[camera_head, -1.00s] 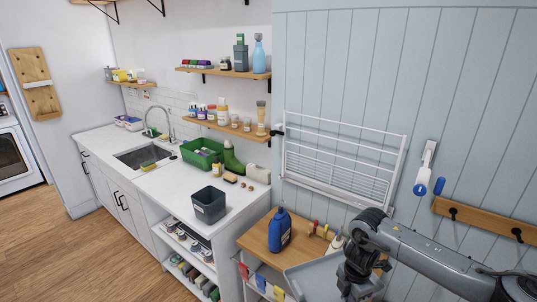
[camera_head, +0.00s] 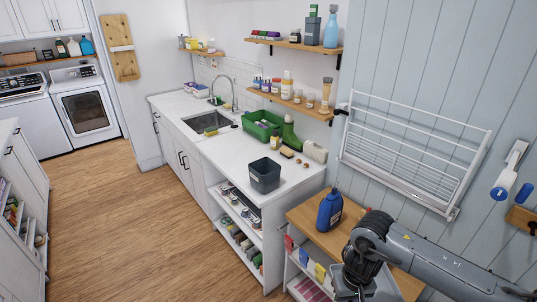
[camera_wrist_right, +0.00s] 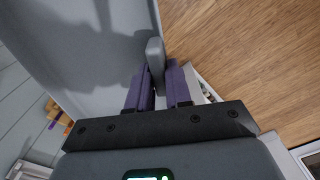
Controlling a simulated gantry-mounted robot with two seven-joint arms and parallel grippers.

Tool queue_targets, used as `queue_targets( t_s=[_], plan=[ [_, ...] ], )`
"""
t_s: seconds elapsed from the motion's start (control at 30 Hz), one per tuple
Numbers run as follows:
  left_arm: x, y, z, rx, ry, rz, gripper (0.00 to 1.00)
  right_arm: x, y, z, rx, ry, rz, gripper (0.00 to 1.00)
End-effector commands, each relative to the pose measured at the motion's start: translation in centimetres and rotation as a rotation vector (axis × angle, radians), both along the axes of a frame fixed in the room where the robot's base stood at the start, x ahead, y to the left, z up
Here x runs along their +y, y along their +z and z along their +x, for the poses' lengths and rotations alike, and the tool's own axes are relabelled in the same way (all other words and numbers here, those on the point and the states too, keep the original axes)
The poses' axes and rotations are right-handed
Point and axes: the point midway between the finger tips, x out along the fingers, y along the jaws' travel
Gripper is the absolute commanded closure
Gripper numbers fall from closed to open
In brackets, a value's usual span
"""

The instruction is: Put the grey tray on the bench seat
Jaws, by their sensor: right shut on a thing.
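The grey tray (camera_wrist_right: 85,45) fills the upper left of the right wrist view, a broad flat panel with a raised rim. My right gripper (camera_wrist_right: 156,82) has its two purple fingers shut on that rim, one on each side. In the head view my right arm comes in from the lower right, and its wrist hides most of the tray and the fingertips. The tray is held up in front of the wooden-topped shelf unit (camera_head: 313,229). My left gripper is not in view. I cannot make out a bench seat in these frames.
A blue bottle (camera_head: 330,209) stands on the wooden top, close to my right arm. The white counter (camera_head: 225,150) holds a dark grey bin (camera_head: 265,175) and a green tub (camera_head: 262,128). A white drying rack (camera_head: 415,150) hangs on the wall. The wooden floor (camera_head: 120,220) is clear at left.

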Motion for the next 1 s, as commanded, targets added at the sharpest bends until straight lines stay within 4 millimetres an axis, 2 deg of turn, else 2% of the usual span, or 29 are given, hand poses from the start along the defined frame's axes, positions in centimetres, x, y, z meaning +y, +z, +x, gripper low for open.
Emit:
queue_targets(
  t_s=[0.03,0.07,0.1,0.27,0.4,0.6,0.8,1.0],
  plan=[
    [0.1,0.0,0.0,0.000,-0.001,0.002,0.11,0.0,0.0,0.0,0.000,-0.069,0.000,1.00],
    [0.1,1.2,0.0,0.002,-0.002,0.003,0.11,0.0,1.2,-0.2,0.000,-0.083,0.000,1.00],
    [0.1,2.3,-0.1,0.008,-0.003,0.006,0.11,0.0,2.4,-0.6,0.001,-0.076,-0.001,1.00],
    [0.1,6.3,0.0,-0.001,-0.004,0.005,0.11,-0.1,5.3,-2.1,0.003,-0.073,-0.003,1.00],
    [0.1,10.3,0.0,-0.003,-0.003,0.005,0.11,-0.1,8.5,-3.7,0.005,-0.072,-0.004,1.00],
    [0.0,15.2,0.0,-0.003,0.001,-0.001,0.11,-0.1,12.5,-6.0,0.005,-0.072,-0.004,1.00],
    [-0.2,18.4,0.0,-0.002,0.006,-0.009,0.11,-0.1,15.2,-7.7,0.003,-0.073,-0.003,1.00],
    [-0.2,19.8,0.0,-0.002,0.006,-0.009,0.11,-0.1,16.5,-8.5,0.002,-0.073,0.000,1.00]
  ],
)
